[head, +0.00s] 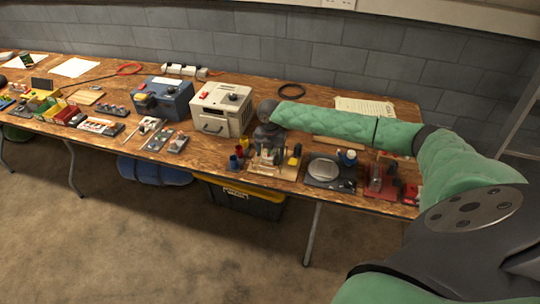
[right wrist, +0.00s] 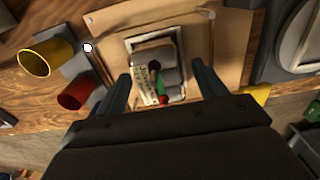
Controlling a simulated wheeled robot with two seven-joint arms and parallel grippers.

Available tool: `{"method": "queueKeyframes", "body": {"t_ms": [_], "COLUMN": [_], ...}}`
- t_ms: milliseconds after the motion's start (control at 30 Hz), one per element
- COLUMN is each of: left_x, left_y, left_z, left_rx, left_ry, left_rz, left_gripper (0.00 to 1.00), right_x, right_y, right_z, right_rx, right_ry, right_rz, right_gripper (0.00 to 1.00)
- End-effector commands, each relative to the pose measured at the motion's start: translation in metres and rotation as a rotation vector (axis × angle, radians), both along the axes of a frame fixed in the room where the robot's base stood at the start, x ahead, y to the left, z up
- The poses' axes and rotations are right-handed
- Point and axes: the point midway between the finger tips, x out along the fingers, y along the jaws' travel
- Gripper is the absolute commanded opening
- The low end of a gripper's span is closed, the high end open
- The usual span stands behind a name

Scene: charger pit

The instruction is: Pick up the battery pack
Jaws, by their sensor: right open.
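The battery pack (right wrist: 158,76) shows in the right wrist view as a small block of grey cells with a pale printed label and red and green bits on it. It sits in a light-rimmed holder on a wooden board (right wrist: 225,42). My right gripper (right wrist: 164,88) is open, with one finger on each side of the pack and nothing clearly held; contact cannot be told. In the head view the right gripper (head: 267,153) is over the board near the table's front edge and largely hides the pack. My left gripper is not in view.
A yellow cup (right wrist: 47,57) and a red cup (right wrist: 76,93) stand left of the board in the wrist view. A cream power unit (head: 222,108) stands behind. A round scale (head: 325,170) is to the right. The table's front edge is close.

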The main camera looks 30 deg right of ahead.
Motion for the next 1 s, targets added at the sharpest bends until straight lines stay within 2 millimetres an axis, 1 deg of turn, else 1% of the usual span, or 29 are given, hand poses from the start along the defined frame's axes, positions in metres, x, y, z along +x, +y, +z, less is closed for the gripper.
{"method": "queueKeyframes", "body": {"t_ms": [267,367,500,567,600,633,867,1000], "left_x": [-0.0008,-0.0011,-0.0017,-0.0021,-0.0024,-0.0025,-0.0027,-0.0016], "left_y": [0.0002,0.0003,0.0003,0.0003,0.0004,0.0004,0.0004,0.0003], "left_z": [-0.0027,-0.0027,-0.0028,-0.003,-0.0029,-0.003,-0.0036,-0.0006], "left_rx": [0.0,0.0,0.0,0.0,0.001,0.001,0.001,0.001], "left_ry": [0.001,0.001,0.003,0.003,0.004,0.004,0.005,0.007], "left_rz": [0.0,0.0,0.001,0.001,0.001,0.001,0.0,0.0], "left_gripper": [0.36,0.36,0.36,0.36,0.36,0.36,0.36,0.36], "right_x": [0.0001,0.0001,0.0001,0.0001,0.0004,0.0004,0.0006,0.0008], "right_y": [-0.0001,-0.0001,-0.0002,-0.0002,-0.0002,-0.0002,-0.0002,-0.0003], "right_z": [-0.002,-0.0019,-0.0018,-0.0017,-0.001,-0.001,-0.0001,0.0062], "right_rx": [0.0,0.0,0.0,0.0,0.0,0.0,0.0,-0.001], "right_ry": [0.0,0.0,0.0,0.0,-0.001,-0.001,-0.001,-0.002], "right_rz": [0.0,0.0,0.0,0.0,0.0,0.0,0.0,0.0], "right_gripper": [0.71,0.53,0.26,0.14,0.06,0.05,0.05,0.05]}}
